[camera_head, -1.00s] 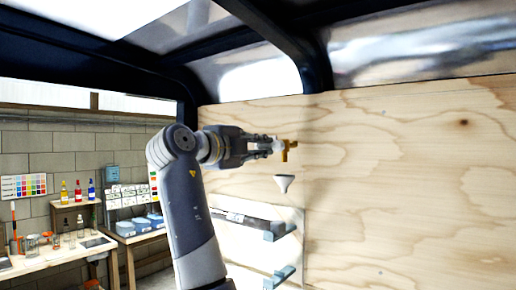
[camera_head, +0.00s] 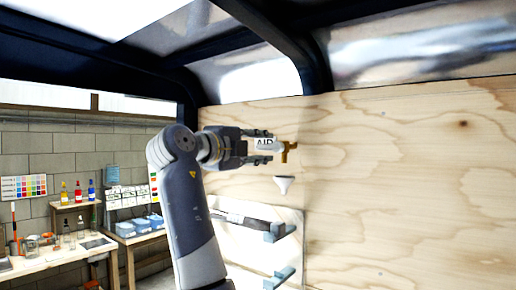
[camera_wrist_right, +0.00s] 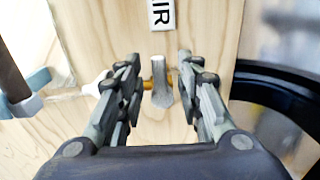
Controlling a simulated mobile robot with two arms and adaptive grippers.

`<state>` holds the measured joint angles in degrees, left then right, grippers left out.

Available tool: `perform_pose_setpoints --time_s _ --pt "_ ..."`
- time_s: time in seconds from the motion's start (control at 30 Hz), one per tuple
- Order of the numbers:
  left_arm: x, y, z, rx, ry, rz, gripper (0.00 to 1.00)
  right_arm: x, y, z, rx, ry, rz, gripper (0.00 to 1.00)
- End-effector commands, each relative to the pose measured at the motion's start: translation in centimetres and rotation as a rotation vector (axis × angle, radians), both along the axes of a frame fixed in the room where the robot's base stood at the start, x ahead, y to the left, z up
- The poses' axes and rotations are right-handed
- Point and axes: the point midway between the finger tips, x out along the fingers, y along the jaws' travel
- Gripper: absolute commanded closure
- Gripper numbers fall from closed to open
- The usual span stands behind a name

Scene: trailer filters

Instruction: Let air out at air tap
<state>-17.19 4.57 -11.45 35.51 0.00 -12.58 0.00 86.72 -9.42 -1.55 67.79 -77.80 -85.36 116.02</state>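The air tap (camera_head: 289,151) is a brass fitting on the plywood wall; in the wrist view its brass body (camera_wrist_right: 148,85) carries a grey lever (camera_wrist_right: 161,82). A white label reading AIR (camera_head: 265,142) shows between the fingers in the head view, and part of it (camera_wrist_right: 160,14) shows above the tap in the wrist view. My right gripper (camera_head: 269,147) is at the tap. In the wrist view the right gripper (camera_wrist_right: 159,62) is open, with one finger on each side of the lever and gaps to it. My left gripper is not in view.
A white funnel (camera_head: 283,184) sits just below the tap. Lower on the wall are blue-grey brackets (camera_head: 279,231). A dark frame post (camera_head: 288,40) runs above. A workbench (camera_head: 60,260) with bottles stands at the far left. The plywood to the right is clear.

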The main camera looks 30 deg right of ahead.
Motion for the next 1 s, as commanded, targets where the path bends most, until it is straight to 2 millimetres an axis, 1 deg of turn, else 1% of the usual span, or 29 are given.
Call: perform_pose_setpoints --time_s 0.07,0.17,0.27,0.5,0.63,0.7,0.8,1.0 --pt "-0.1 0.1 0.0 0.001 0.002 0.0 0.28 -0.1 0.2 0.0 -0.001 0.001 0.001 0.67" --pt "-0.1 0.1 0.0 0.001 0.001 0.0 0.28 -0.4 1.2 0.0 -0.001 0.001 0.003 0.67" --pt "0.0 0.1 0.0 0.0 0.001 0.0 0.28 -1.0 2.8 0.0 -0.002 -0.001 0.004 0.67" --pt "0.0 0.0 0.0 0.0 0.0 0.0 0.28 -3.1 7.6 0.0 0.0 0.0 0.003 0.67" --pt "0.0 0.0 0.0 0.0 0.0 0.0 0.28 -3.9 9.5 0.0 0.0 0.0 0.002 0.67" --pt "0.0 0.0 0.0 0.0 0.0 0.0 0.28 -4.2 10.3 0.0 0.0 0.0 0.002 0.67" --pt "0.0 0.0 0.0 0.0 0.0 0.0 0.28 -4.5 10.9 0.0 0.0 0.0 0.001 0.67" --pt "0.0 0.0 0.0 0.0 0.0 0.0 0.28 -4.6 11.1 0.0 0.0 0.0 0.0 0.67"
